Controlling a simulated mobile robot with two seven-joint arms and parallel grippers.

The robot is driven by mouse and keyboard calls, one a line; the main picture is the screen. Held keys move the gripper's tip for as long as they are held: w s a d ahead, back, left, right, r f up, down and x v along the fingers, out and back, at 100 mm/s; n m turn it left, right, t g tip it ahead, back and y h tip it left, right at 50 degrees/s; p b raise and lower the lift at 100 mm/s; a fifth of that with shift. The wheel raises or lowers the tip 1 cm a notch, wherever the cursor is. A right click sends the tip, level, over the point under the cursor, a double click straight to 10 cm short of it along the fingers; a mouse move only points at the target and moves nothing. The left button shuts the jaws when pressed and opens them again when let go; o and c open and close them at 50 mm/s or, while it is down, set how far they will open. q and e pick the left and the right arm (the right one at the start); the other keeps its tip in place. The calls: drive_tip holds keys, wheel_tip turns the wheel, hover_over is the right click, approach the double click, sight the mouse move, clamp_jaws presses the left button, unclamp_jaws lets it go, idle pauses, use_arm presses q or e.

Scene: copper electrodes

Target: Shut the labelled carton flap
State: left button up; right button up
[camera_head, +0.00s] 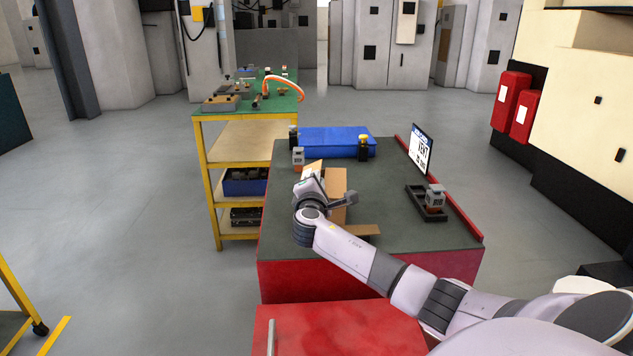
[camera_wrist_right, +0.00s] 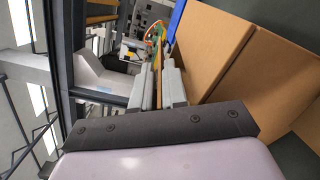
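The carton (camera_head: 337,183) is an open brown box on the dark green top of the red bench. A pale flap (camera_head: 312,167) stands up at its far left; I cannot read a label on it. Another flap (camera_head: 362,230) sticks out at the near side. My right gripper (camera_head: 322,184) is at the carton's left side and hides part of it. In the wrist view, the right gripper's fingers (camera_wrist_right: 158,80) are close together with a narrow gap, beside the brown carton panels (camera_wrist_right: 215,50). A thin tan edge shows by the fingertips; I cannot tell whether it is gripped. My left gripper is not in view.
A blue bin (camera_head: 335,142) and small grey parts stand behind the carton. A dark tray (camera_head: 428,204) with a copper-and-grey part and an upright sign (camera_head: 420,149) are at the right. A yellow-framed shelf cart (camera_head: 245,125) stands at the left.

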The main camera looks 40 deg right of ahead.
drive_tip(key=v, duration=0.6)
drive_tip(key=shift+s+a, duration=0.25)
drive_tip(key=shift+a, duration=0.05)
